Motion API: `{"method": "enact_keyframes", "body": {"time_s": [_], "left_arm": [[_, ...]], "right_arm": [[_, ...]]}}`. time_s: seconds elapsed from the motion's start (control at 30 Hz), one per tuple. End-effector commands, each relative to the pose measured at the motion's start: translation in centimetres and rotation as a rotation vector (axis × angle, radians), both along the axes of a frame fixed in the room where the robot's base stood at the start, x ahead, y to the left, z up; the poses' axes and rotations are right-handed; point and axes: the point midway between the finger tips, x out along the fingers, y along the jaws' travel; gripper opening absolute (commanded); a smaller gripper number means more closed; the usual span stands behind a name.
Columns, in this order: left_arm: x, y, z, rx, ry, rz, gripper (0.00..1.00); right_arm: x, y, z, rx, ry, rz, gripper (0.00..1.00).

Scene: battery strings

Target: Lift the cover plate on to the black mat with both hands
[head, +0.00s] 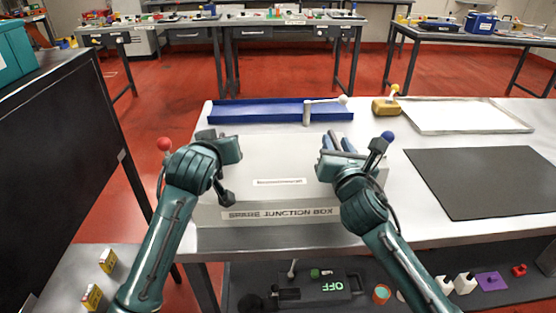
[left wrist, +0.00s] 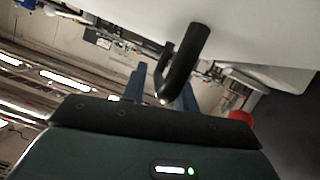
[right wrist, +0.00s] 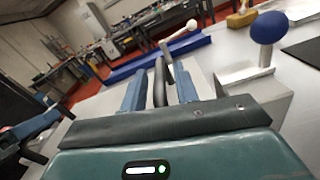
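The cover plate (head: 275,160) is a pale lid with a small label on top of the white box marked SPARE JUNCTION BOX (head: 280,213). My right gripper (head: 337,143) is at its right end. In the right wrist view a dark handle (right wrist: 160,82) stands between its two parted blue fingers. My left gripper (left wrist: 161,80) is at the left end, its fingers hidden in the head view. In the left wrist view its blue fingers are apart, with a black handle (left wrist: 183,65) between or just before them; contact is unclear. The black mat (head: 485,182) lies bare at the right.
A long blue tray (head: 255,112) lies behind the box, with a pale-knobbed lever (head: 308,112) at its right. Red (head: 164,144) and blue (head: 388,136) ball knobs stand beside the box. A yellow tool (head: 386,106) and white tray (head: 470,116) are behind the mat.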

Motion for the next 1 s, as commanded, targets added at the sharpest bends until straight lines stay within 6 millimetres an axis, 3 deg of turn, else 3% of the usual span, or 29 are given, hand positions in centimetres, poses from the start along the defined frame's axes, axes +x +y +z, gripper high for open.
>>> {"method": "enact_keyframes", "body": {"time_s": [0.37, 1.0], "left_arm": [[-0.03, 0.00, -0.02, 0.000, 0.000, 0.000, 0.00], [-0.03, -0.03, -0.02, 0.000, 0.001, 0.000, 0.00]], "right_arm": [[-0.03, 0.00, -0.03, 0.000, 0.000, 0.000, 0.00], [-0.04, 0.03, -0.05, 0.001, 0.001, 0.000, 0.00]]}}
